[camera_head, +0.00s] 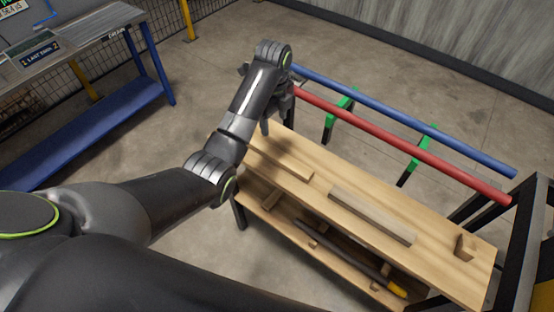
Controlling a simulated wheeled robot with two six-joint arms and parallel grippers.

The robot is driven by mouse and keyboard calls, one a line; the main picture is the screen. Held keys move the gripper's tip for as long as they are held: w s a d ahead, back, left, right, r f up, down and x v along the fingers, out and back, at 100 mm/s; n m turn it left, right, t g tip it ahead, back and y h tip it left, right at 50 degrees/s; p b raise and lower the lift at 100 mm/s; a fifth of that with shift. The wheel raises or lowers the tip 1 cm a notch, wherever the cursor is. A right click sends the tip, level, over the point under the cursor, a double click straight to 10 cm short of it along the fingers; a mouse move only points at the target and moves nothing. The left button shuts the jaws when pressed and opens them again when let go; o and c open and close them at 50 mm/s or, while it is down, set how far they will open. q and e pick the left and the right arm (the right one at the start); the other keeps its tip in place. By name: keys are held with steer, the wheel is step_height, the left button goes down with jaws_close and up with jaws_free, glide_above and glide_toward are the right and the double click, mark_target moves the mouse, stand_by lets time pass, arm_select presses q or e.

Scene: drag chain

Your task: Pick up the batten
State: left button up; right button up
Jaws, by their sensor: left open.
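Two wooden pieces that could be the batten lie on top of the wooden bench (440,243). One is a light wooden strip (284,160) at the bench's left end. The other is a longer, greyer wooden strip (371,214) near the middle. My left gripper (277,122) points down above the far left end of the bench, just beyond the light strip. It is open, with no wooden piece seen between its fingers. My wrist hides part of the gripper and the bench corner. My right gripper is not in view.
A blue rail (400,118) and a red rail (400,143) on green brackets (415,163) run behind the bench. A small wooden block (464,247) stands at its right end. A dark bar (345,253) lies on the lower shelf. A blue table (95,120) stands far left.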

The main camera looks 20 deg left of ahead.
arm_select(q)
step_height(320, 180, down, 3)
steer(key=b, duration=0.2)
glide_above(277, 153)
steer(key=f, duration=0.4)
steer(key=a+f, duration=0.1)
steer(key=f, duration=0.1)
steer(key=shift+s+f+p, duration=0.1)
steer(key=shift+p, duration=0.25)
steer(key=shift+d+f+p, duration=0.2)
steer(key=shift+d+f, duration=0.05)
steer(key=shift+f, duration=1.2)
steer(key=shift+d+f+p, duration=0.2)
steer(key=shift+f, duration=1.25)
steer(key=c, duration=1.1)
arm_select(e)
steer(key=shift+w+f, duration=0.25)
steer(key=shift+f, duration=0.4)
